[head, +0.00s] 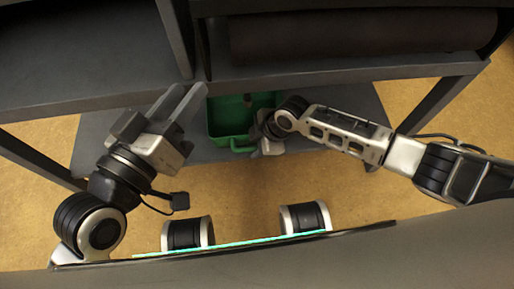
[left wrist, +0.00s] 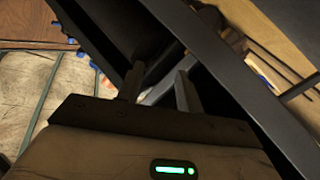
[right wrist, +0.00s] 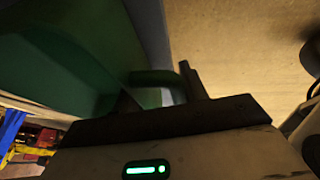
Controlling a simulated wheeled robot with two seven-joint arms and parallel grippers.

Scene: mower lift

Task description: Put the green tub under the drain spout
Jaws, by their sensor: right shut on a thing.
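The green tub (head: 229,116) is on the grey lower shelf beneath the frame in the head view. My right gripper (head: 259,134) is at its near right side. In the right wrist view, my right gripper (right wrist: 160,88) is shut on the tub's green handle (right wrist: 150,76), with the tub wall (right wrist: 75,65) to the left. My left gripper (head: 188,100) is open and empty, left of the tub, its fingers pointing toward the frame. In the left wrist view, a gap shows between its fingers (left wrist: 160,85). I cannot clearly make out the drain spout.
The dark frame's front beam (head: 330,73) crosses above the lower shelf (head: 335,115). A large dark roller-like body (head: 360,38) lies over it. A frame leg (head: 40,160) stands at the left. The tan floor (head: 250,185) in front is mostly clear.

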